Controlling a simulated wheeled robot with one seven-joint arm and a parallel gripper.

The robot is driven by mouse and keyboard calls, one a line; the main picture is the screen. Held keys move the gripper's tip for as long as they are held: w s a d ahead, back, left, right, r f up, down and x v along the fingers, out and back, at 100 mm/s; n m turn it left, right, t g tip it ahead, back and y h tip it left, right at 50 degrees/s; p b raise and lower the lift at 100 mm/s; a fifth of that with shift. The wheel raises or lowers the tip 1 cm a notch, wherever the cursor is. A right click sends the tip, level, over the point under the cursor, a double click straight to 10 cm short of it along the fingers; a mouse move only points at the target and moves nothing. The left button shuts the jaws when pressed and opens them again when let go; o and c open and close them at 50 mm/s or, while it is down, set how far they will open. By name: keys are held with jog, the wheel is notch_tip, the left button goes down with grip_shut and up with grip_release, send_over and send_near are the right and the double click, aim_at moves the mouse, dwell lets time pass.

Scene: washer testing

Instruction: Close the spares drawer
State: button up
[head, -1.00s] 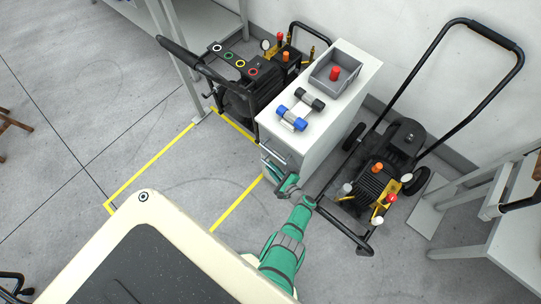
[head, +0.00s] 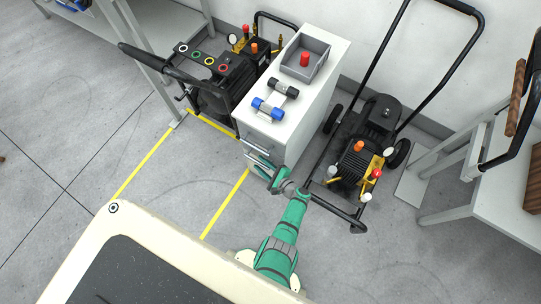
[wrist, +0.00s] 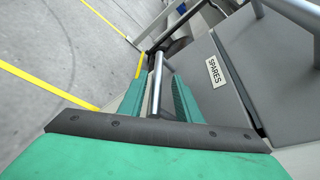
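The spares drawer shows in the wrist view as a grey front with a white SPARES label (wrist: 216,72). Its metal bar handle (wrist: 157,82) runs between the two green fingers of my gripper (wrist: 158,95). The fingers lie close on both sides of the bar; whether they press on it is unclear. In the head view the white cabinet (head: 300,110) stands right of centre, and my gripper (head: 268,174) is at its lower front. A lower drawer there seems to stand out a little, partly hidden by my arm.
A wheeled black pump unit (head: 365,150) stands close right of the cabinet, another machine (head: 210,85) left. On the cabinet top are a grey bin (head: 305,58) and a blue-ended part (head: 268,108). A bench (head: 490,190) stands at right. Floor at left is clear.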

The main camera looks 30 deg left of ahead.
jog(key=v, duration=0.7)
jog(key=shift+d, duration=0.25)
jog(key=shift+s, duration=0.1)
jog(key=s+d+f+n+h, duration=0.1)
jog(key=s+d+f+h, duration=0.2)
jog(key=s+f, duration=0.3)
jog(key=s+d+r+n+t+h, duration=0.2)
jog(key=s+d+r+n+h, duration=0.2)
jog(key=s+d+h, duration=0.5)
jog(key=s+d+r+n+t, duration=0.1)
jog(key=s+r+n+t, duration=0.1)
jog(key=r, duration=1.2)
jog(key=s+d+r+n+t+h, duration=0.1)
jog(key=s+d+r+n+t, duration=0.1)
jog(key=r, duration=1.2)
jog(key=s+d+r+n+t, duration=0.2)
jog(key=s+r+n+t, duration=0.1)
jog(key=r, duration=1.1)
jog(key=shift+s+d+n+t+h, duration=0.2)
jog(key=shift+s+n+t+h, duration=0.15)
jog(key=shift+n+t, duration=0.45)
jog(key=shift+r, duration=0.1)
